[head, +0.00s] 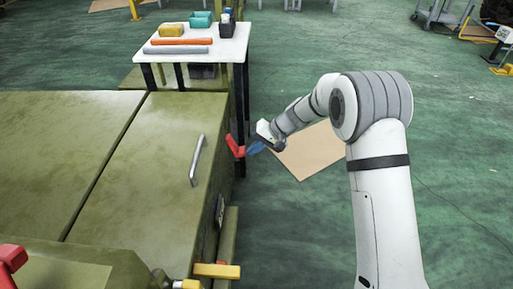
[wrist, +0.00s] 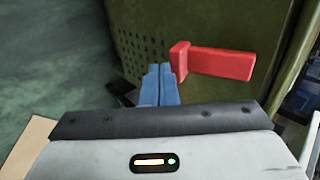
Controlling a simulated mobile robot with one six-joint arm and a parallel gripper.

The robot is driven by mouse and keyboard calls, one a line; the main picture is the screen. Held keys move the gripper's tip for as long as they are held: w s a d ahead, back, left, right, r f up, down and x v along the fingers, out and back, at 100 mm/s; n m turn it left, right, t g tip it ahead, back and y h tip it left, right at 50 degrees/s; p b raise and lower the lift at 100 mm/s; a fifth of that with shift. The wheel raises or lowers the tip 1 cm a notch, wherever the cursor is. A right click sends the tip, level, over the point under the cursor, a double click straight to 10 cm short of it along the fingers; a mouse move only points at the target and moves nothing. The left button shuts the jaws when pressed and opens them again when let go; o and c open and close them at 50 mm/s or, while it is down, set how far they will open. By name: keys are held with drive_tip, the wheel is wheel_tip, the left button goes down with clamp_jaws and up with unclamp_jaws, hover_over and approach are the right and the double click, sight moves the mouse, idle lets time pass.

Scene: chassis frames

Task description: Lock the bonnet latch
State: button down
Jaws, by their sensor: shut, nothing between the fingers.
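The bonnet (head: 150,170) is an olive-green panel with a grey bar handle (head: 196,160), and it lies flat on the left of the head view. The red latch lever (head: 235,146) sticks out at the bonnet's right edge. In the wrist view the red latch (wrist: 215,62) stands in front of the green side wall, its long arm pointing right. My gripper (head: 256,148) has blue fingers, shut with nothing between them. In the wrist view the fingertips (wrist: 160,70) are just left of the latch's block end. I cannot tell whether they touch it.
A white-topped table (head: 197,50) with bins and bars stands behind the bonnet. Another red lever (head: 12,258) and a yellow piece (head: 216,271) show at the near edge. A tan board (head: 308,150) lies on the green floor. The floor right of my arm is mostly open.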

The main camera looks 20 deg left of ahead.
drive_tip(key=b+x, duration=0.1)
drive_tip(key=x, duration=0.3)
drive_tip(key=shift+b, duration=0.3)
drive_tip(key=shift+s+a, duration=0.1)
idle(0.5)
idle(1.0)
drive_tip(key=w+d+r+p, duration=0.1)
drive_tip(key=w+d, duration=0.1)
drive_tip(key=d, duration=0.4)
drive_tip(key=w+d+r+p, duration=0.2)
drive_tip(key=w+d, duration=0.1)
drive_tip(key=d, duration=0.3)
drive_tip(key=shift+d, duration=0.4)
drive_tip(key=shift+w, duration=0.1)
